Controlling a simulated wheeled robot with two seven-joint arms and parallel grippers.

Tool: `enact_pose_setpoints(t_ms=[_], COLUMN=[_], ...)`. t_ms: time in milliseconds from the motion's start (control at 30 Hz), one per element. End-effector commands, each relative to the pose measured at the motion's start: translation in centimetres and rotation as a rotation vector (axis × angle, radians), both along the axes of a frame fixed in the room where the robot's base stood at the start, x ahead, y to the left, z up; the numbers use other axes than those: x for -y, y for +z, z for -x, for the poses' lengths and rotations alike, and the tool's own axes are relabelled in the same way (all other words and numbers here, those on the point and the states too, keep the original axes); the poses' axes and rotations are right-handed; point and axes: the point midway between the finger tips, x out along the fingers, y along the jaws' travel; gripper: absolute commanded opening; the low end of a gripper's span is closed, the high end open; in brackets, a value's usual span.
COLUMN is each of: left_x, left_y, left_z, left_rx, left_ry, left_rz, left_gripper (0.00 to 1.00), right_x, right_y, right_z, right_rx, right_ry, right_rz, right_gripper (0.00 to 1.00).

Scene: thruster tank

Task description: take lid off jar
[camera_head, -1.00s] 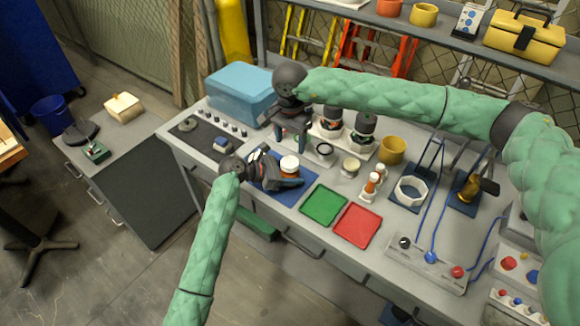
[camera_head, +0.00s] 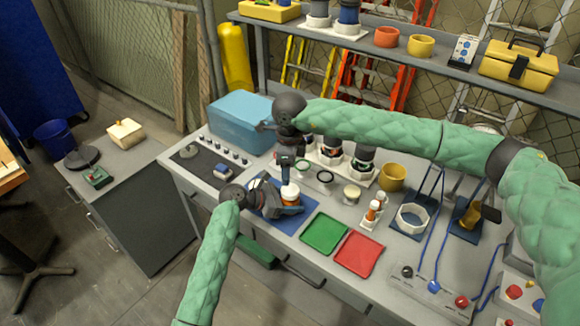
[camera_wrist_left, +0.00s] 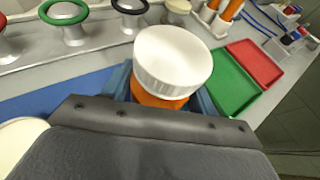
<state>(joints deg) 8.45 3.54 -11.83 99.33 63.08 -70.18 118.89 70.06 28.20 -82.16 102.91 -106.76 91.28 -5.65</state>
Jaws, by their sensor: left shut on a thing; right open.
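The jar (camera_wrist_left: 158,99) is orange with a white ribbed lid (camera_wrist_left: 172,58), which sits on it in the left wrist view. My left gripper (camera_head: 284,205) is shut around the jar body at the blue mat (camera_head: 262,223). The lid also shows in the head view (camera_head: 290,191), above the left jaws. My right gripper (camera_head: 287,170) is open and points down just above the lid, close to it. Whether its fingers touch the lid cannot be told.
A green tray (camera_head: 323,234) and a red tray (camera_head: 359,253) lie right of the mat. Ring-topped stands (camera_head: 325,177), orange bottles (camera_head: 372,212) and a yellow cup (camera_head: 392,177) stand behind. A blue box (camera_head: 240,122) is at the back left.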

Motion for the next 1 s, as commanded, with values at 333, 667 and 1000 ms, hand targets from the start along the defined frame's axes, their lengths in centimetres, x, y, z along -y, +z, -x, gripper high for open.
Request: enact_pose_setpoints(t_ms=[333, 667, 1000], left_x=[0.00, 0.00, 0.00], left_y=[0.02, 0.02, 0.02], left_z=[-0.01, -0.01, -0.01], left_rx=[0.000, 0.000, 0.000], left_ry=[0.000, 0.000, 0.000], left_rz=[0.000, 0.000, 0.000], left_gripper=[0.00, 0.00, 0.00], right_x=[0.10, 0.23, 0.35], right_y=[0.24, 0.28, 0.28], right_z=[-0.17, -0.23, -0.24], right_rx=[-0.003, -0.006, -0.008], right_ry=[-0.510, -0.995, -1.495], right_rz=[0.007, 0.015, 0.020], right_gripper=[0.61, 0.61, 0.61])
